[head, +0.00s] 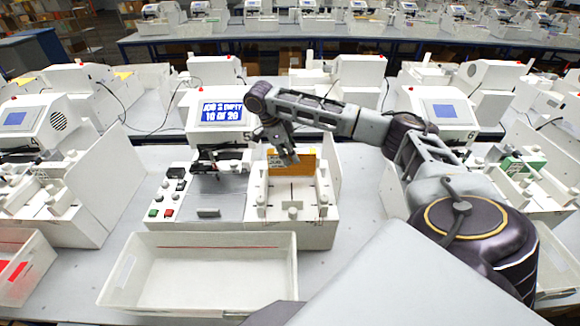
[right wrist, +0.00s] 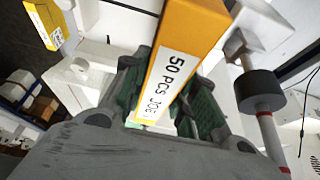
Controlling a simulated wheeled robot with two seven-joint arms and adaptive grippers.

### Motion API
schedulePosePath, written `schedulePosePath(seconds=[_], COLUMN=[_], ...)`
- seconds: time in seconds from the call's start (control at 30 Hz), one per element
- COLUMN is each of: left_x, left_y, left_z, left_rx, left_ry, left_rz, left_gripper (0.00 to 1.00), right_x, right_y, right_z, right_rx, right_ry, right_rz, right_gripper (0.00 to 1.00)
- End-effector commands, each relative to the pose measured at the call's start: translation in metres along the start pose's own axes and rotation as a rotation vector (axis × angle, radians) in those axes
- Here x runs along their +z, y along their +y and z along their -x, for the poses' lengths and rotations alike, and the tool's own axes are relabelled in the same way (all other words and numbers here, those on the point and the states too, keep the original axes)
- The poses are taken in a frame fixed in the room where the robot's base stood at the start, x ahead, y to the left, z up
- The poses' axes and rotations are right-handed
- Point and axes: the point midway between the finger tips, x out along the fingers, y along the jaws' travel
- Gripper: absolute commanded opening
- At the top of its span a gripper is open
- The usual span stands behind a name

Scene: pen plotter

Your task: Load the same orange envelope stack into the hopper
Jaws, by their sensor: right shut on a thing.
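The orange envelope stack (head: 304,160) is at the back of the white hopper (head: 325,213) on the right side of machine 5. My right gripper (head: 288,160) comes down from above and is shut on the stack. In the right wrist view, the orange stack (right wrist: 187,50) lies between the green-padded fingers (right wrist: 165,105), and its white label reads "50 PCS JOB". The head view does not clearly show whether the stack touches the hopper floor. My left gripper is not in view.
Machine 5's screen (head: 221,112) reads "JOB 2 EMPTY 10 OF 20". Its button panel (head: 170,195) is to the left. An empty white tray (head: 200,240) stands in front. Neighbouring machines stand on both sides. A yellow labelled pack (right wrist: 45,22) shows in the right wrist view.

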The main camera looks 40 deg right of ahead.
Motion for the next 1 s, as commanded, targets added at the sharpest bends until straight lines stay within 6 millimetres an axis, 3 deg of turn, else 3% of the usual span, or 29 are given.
schedulePosePath(seconds=[1.0], left_x=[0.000], left_y=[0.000], left_z=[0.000], left_rx=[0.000], left_ry=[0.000], left_rz=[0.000], left_gripper=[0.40], right_x=[0.009], right_y=[0.001], right_z=[-0.023], right_rx=[0.002], right_ry=[0.000], right_rz=[0.002], right_gripper=[0.00])
